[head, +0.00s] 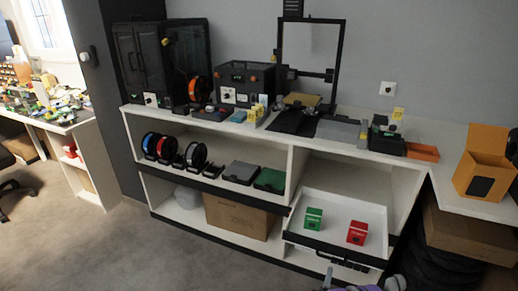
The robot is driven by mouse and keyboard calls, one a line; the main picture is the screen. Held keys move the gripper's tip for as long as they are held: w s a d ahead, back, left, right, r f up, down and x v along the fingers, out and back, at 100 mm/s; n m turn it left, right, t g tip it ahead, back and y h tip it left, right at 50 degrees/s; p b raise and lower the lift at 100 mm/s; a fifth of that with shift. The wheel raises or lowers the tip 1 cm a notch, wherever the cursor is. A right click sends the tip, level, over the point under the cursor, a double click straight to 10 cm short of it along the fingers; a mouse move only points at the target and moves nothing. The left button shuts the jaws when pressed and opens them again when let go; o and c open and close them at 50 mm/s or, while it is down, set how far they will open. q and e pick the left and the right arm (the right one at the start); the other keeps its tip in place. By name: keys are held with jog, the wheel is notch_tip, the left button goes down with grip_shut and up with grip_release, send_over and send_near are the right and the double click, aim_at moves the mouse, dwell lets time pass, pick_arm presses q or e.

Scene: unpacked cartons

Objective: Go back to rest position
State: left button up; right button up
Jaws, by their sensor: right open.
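My right gripper (329,279) shows only in part at the bottom edge of the head view, right of centre. It is open, with nothing seen in it, and sits in front of and below the pulled-out white drawer (325,207). In the drawer stand a green box (313,218) and a red box (357,233), apart from each other. I cannot tell whether the gripper touches the drawer's dark front. My left gripper is not in view.
A white shelf unit (290,160) holds filament spools (196,155), a cardboard box (238,216) and dark cases. Printers and tools crowd its top. An orange bin (484,162) stands at right. Grey floor (110,250) is clear at left.

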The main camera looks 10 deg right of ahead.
jog(key=s+a+r+m+g+y, duration=0.2)
jog(key=s+r+m+g, duration=0.45)
jog(key=r, duration=0.55)
jog(key=s+a+r+m+g+y, duration=0.15)
jog(key=s+a, duration=0.25)
jog(key=s, duration=0.4)
jog(key=s+a+m+y, duration=0.2)
jog(key=s+a+y, duration=0.15)
jog(key=s, duration=0.35)
jog(key=s+a+r+m+g+y, duration=0.1)
jog(key=s+a+m, duration=0.1)
jog(key=s+a, duration=0.45)
pick_arm(q)
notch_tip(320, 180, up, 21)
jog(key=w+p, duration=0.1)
jog(key=p, duration=1.7)
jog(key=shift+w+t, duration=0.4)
pick_arm(e)
notch_tip(320, 180, up, 21)
jog(key=d+t, duration=0.1)
jog(key=shift+w+d+f, duration=0.15)
jog(key=shift+w+d, duration=0.1)
jog(key=shift+w, duration=0.1)
